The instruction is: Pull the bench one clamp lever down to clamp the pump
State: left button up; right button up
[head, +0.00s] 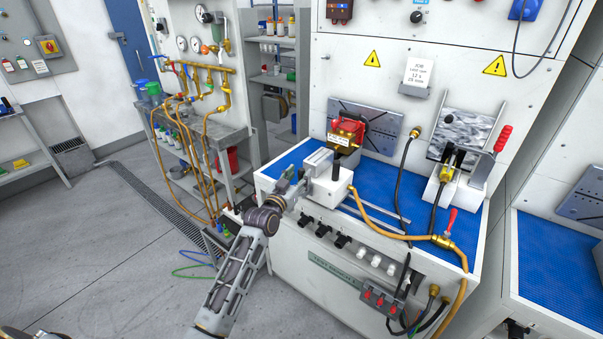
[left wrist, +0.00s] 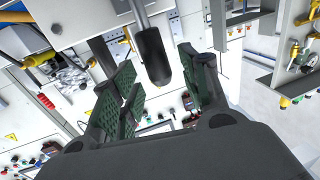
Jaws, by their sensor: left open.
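A black lever grip (left wrist: 153,57) on a grey metal rod shows in the left wrist view. It lies between the green-padded fingers of my left gripper (left wrist: 155,75), which is open with gaps on both sides of the grip. In the head view my left gripper (head: 298,182) is at the left front of the blue-topped bench (head: 385,189), beside a white block (head: 332,188). The lever is hard to make out there. A red and brass unit (head: 347,132), which looks like the pump, stands behind the block. My right gripper is not in view.
A fixture with a red-handled lever (head: 502,138) stands on the bench's right side. A yellow hose (head: 385,229) runs across the front to a red-handled valve (head: 446,235). A cart with gauges and hoses (head: 205,132) stands left. The floor between is mostly clear.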

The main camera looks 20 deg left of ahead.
pick_arm(q)
jog(key=shift+w+d, duration=0.2)
jog(key=shift+w, duration=1.1)
grip_shut()
